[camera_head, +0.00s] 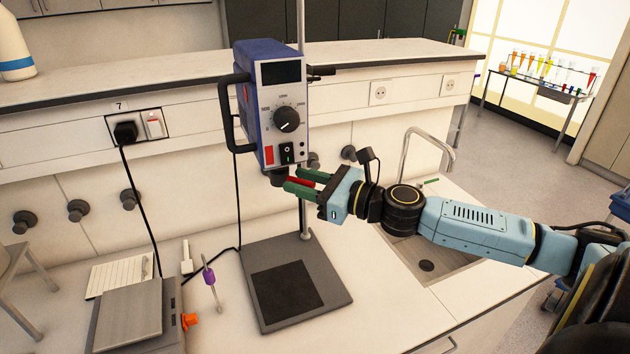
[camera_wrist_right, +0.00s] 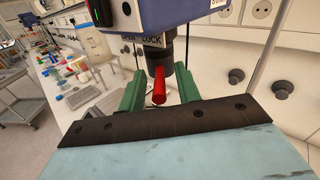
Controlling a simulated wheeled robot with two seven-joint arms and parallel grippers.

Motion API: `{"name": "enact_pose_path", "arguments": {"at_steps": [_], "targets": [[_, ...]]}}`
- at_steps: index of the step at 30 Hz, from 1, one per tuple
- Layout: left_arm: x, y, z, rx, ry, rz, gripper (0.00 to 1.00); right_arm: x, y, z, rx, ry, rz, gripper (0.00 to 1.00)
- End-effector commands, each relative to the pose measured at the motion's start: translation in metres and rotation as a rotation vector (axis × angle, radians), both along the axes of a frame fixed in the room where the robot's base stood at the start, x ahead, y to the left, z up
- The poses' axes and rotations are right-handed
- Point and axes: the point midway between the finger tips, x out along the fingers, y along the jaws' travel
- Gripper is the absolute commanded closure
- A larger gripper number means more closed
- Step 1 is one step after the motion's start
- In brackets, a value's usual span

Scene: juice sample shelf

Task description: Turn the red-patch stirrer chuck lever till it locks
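The blue stirrer (camera_head: 258,100) with a red patch (camera_head: 269,155) hangs on a vertical rod above its base plate. Its dark chuck (camera_wrist_right: 178,80) is under the motor body, and a red lever (camera_wrist_right: 159,86) sticks out from it towards the right wrist camera. Lettering that looks like OPEN and LOCK shows above the chuck. My right gripper (camera_head: 293,179) is open, its green fingers either side of the red lever (camera_head: 301,181). In the wrist view gaps show between the lever and both fingers. My left gripper is not in view.
The stirrer's base plate (camera_head: 328,284) stands on the bench. A balance (camera_head: 128,318), a notepad (camera_head: 115,274) and a purple-marked stirring tool (camera_head: 210,277) lie to its left. A sink with a tap (camera_head: 404,165) is on the right. A black cable runs behind the stirrer.

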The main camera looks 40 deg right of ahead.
Motion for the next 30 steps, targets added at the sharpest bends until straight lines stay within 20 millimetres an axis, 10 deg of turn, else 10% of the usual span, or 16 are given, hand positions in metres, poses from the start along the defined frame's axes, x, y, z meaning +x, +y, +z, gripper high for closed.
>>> {"name": "enact_pose_path", "arguments": {"at_steps": [30], "targets": [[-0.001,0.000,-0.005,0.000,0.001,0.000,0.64,-0.094,-0.044,-0.001,0.002,0.002,-0.002,0.67]]}}
